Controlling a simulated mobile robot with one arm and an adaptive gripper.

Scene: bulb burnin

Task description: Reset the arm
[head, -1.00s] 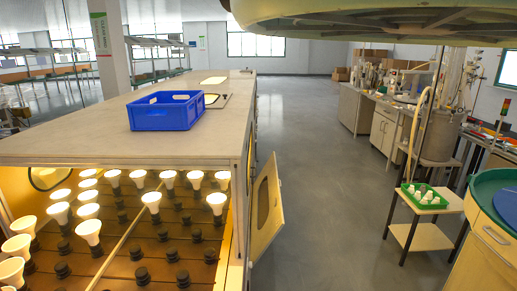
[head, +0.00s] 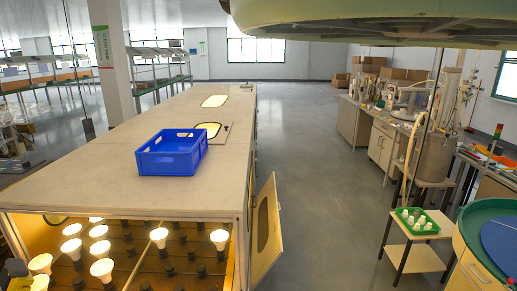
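No part of my arm or gripper can be made out for sure. A small dark shape (head: 17,270) at the lower left edge is too cut off to name. The burn-in cabinet (head: 120,190) fills the left, with lit white bulbs (head: 101,270) in some of its dark sockets (head: 168,268). Its front interior shows only in part at the bottom of the picture. A blue crate (head: 168,160) sits on the cabinet top; it looks empty, but its floor is partly hidden.
A cabinet door (head: 266,230) stands open into the aisle. The grey floor (head: 320,190) beyond it is clear. At right, a green tray of white bulbs (head: 418,222) rests on a small stand beside a round green-rimmed table (head: 480,225). A large green disc (head: 390,28) overhangs the top.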

